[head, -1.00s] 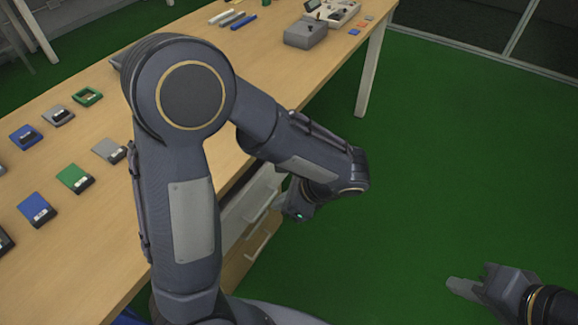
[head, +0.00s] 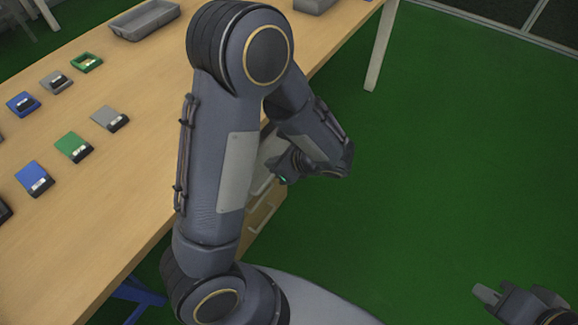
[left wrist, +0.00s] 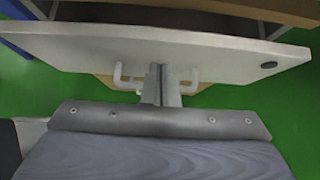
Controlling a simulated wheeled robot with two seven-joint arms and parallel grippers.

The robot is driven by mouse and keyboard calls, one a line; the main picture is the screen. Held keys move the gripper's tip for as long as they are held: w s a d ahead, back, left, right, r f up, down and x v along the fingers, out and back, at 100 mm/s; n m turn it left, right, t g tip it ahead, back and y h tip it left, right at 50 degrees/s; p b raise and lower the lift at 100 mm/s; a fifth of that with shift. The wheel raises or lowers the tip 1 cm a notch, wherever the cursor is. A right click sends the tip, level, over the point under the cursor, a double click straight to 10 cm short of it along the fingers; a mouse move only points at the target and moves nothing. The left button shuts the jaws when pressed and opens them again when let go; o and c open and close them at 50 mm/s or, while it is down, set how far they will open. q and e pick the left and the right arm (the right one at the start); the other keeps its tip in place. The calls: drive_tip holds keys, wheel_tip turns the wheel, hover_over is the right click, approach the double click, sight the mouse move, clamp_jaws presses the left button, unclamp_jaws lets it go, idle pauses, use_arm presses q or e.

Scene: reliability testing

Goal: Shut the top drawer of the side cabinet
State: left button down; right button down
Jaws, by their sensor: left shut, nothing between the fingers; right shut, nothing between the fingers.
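The side cabinet stands under the table, partly hidden by my left arm in the head view. Its top drawer has a pale front (left wrist: 225,58) with a round dark lock and a white handle (left wrist: 122,78), seen in the left wrist view. A dark gap shows behind the front's upper edge; how far the drawer stands out is hard to tell. A wooden lower drawer (head: 262,212) shows below. My left gripper (left wrist: 162,72) is shut and empty, its fingertips at the drawer front between the handle's ends; contact is unclear. My right gripper (head: 484,292) is shut and empty over the floor.
Green floor (head: 450,160) to the right is open.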

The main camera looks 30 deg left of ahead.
use_arm(q)
drive_tip(key=shift+a, duration=1.1)
